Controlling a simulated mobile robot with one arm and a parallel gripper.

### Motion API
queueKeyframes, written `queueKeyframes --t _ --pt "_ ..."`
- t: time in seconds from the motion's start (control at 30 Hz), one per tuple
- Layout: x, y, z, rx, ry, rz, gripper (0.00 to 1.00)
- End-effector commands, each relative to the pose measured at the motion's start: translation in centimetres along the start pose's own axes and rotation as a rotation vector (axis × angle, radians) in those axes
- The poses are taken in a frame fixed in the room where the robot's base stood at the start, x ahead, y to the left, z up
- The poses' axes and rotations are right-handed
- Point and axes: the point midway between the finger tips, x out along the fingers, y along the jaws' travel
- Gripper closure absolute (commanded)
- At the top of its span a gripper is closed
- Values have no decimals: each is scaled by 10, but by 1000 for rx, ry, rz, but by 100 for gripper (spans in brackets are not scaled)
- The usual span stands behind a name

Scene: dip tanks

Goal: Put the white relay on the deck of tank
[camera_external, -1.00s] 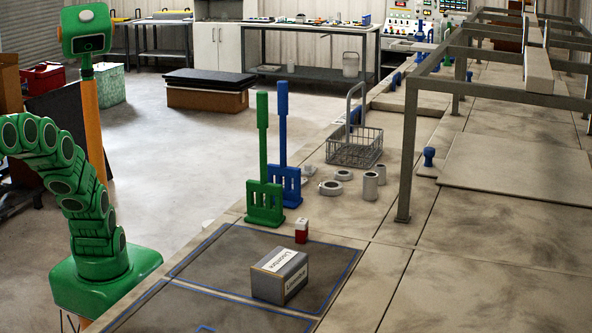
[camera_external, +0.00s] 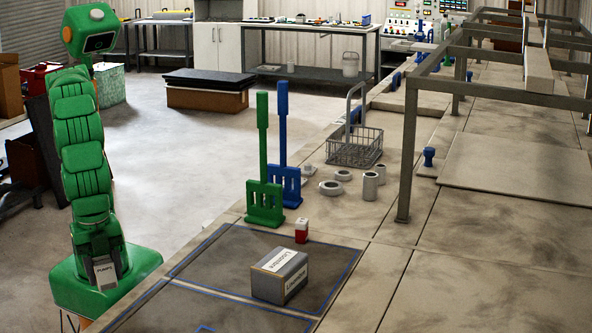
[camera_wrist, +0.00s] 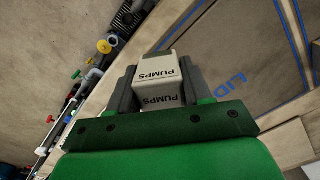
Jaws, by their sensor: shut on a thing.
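The white relay is a small whitish block marked PUMPS. In the wrist view the relay (camera_wrist: 172,67) sits between the two grey fingers of my gripper (camera_wrist: 158,88), which is shut on it. In the outside view the relay (camera_external: 106,271) hangs low in front of my green base, left of the tank top and apart from it. The tank deck (camera_external: 420,285) is a long, stained beige surface at right. Blue lines mark a dark area (camera_external: 215,268) at its near left; the wrist view shows blue letters, apparently LID.
A grey lettered box (camera_external: 279,277) stands in the dark area, with a small red-and-white block (camera_external: 301,231) behind it. Green (camera_external: 264,203) and blue (camera_external: 286,185) upright paddles, a wire basket (camera_external: 355,150) and grey rings stand farther back. A metal frame (camera_external: 405,150) rises at right.

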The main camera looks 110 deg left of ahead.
Motion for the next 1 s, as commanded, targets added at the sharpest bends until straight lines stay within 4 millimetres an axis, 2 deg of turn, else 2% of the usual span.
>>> queueKeyframes --t 0.03,0.1,0.27,0.5,0.7,1.0 --pt "-4 -16 6 -28 1 0 84" --pt "-8 -35 13 -60 2 1 84" --pt "-15 -76 32 -134 1 2 84" --pt "-24 -132 69 -246 -3 4 84" --pt "-32 -171 104 -338 -1 7 84" --pt "-38 -218 162 -474 -3 12 84"
